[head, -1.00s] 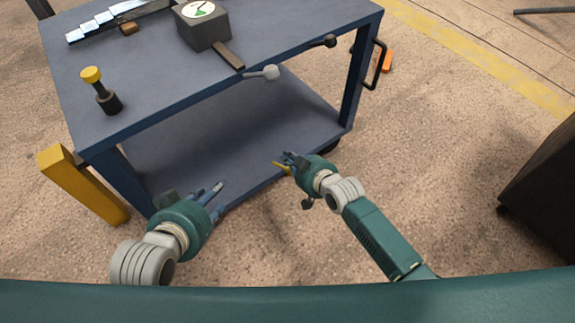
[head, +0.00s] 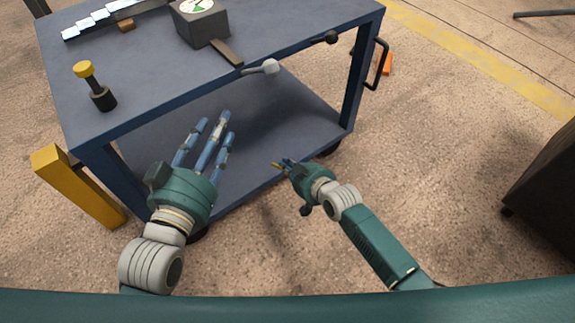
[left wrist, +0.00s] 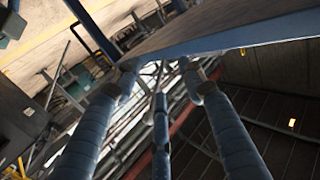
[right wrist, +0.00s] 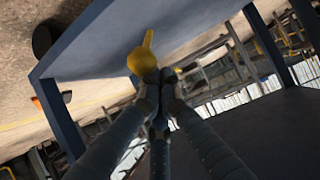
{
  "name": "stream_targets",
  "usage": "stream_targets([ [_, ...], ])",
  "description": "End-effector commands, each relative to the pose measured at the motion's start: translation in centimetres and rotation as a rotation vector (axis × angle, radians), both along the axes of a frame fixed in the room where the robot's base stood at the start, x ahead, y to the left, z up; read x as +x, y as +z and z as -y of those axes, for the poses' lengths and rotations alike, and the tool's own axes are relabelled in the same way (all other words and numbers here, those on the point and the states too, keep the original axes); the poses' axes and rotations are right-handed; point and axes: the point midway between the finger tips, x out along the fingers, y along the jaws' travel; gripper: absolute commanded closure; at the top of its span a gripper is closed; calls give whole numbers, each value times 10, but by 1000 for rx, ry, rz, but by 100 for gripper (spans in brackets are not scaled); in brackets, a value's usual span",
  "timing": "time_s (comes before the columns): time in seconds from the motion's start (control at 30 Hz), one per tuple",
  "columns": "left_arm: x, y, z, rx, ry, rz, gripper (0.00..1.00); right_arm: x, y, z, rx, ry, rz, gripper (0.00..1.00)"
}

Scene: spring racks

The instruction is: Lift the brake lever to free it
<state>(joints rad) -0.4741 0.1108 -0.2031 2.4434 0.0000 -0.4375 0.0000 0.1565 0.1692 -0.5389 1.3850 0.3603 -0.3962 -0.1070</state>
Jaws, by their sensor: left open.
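A lever with a pale grey knob (head: 268,67) sticks out from the front edge of the cart's top (head: 180,85). A second lever with a dark knob (head: 329,38) is further right on that edge. I cannot tell which is the brake lever. My left gripper (head: 209,128) is open and empty, fingers spread over the lower shelf, below and left of both levers.
On the cart top stand a gauge box (head: 203,24), a yellow-capped plunger (head: 95,85) and a row of pale plates (head: 95,20). A yellow post (head: 75,185) is at the cart's left corner. A dark cabinet (head: 545,180) stands right; floor between is clear.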

Motion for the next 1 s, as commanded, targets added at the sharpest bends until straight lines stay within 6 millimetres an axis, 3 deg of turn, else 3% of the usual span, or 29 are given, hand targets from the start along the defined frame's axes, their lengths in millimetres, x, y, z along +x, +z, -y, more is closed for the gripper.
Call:
stream_targets([
  [0.37,0,-1,0,2,0,-8,59,-2,-1,2,-1,0,-2,100],
  [0.63,-8,-38,-8,42,12,-167,59,-13,-10,8,-1,1,0,100],
  [1.0,-9,-40,-8,44,12,-175,59,-13,-11,8,0,0,0,100],
])
